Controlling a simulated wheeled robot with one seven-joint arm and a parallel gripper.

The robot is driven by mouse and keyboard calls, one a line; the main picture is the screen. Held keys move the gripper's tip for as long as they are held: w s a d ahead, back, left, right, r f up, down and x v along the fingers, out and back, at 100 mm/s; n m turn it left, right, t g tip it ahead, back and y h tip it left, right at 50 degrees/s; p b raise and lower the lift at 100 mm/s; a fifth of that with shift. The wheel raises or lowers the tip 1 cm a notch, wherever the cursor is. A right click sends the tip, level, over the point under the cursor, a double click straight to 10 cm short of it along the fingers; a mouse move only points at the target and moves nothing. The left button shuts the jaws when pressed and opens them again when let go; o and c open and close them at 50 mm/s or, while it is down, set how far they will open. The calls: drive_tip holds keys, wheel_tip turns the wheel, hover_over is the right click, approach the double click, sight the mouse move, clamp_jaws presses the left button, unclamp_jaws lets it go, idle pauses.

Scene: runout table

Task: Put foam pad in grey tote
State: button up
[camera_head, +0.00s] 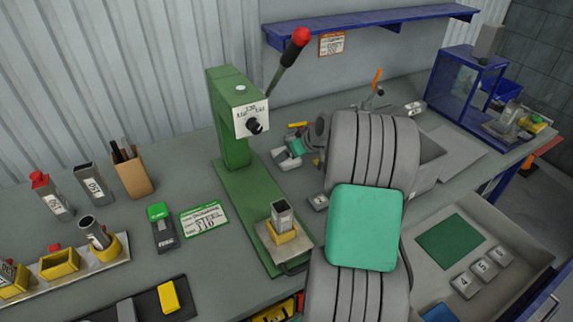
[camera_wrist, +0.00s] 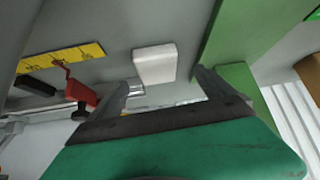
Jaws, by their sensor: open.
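A pale white block (camera_wrist: 154,64), which looks like the foam pad, lies on the grey surface in the wrist view. My gripper (camera_wrist: 165,80) is open, and the block shows just beyond and between its fingertips, with no clear contact. A grey open box (camera_head: 432,158), which looks like the grey tote, stands on the bench right of my arm. My arm covers its left part, and its inside is mostly hidden.
A green press (camera_head: 232,145) with a red-knobbed lever stands left of my arm; its green side (camera_wrist: 228,50) is close to the right finger. A yellow ruler (camera_wrist: 62,64) and a red-handled tool (camera_wrist: 80,90) lie left of the block. An open drawer (camera_head: 512,275) sticks out at the right.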

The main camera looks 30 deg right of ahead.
sight(288, 160)
drive_tip(key=w+r+g, duration=0.1)
drive_tip(key=w+r+m+g+b, duration=0.1)
drive_tip(key=w+g, duration=0.1)
drive_tip(key=shift+w+a+r+g+h+b, duration=0.1)
drive_tip(key=shift+a+r+g+h+b, duration=0.1)
drive_tip(key=shift+g+h+b, duration=0.1)
drive_tip(key=x, duration=0.2)
drive_tip(key=p+x, duration=0.1)
drive_tip(key=x, duration=0.1)
drive_tip(key=p+x, duration=0.1)
drive_tip(key=x, duration=0.1)
drive_tip(key=shift+w+d+f, duration=0.1)
drive_tip(key=shift+w+d, duration=0.25)
drive_tip(key=shift+w, duration=0.05)
drive_tip(key=shift+w+f, duration=0.15)
drive_tip(key=shift+f, duration=0.2)
drive_tip(key=shift+f+b, duration=0.3)
drive_tip(key=shift+b, duration=0.05)
drive_tip(key=c, duration=1.5)
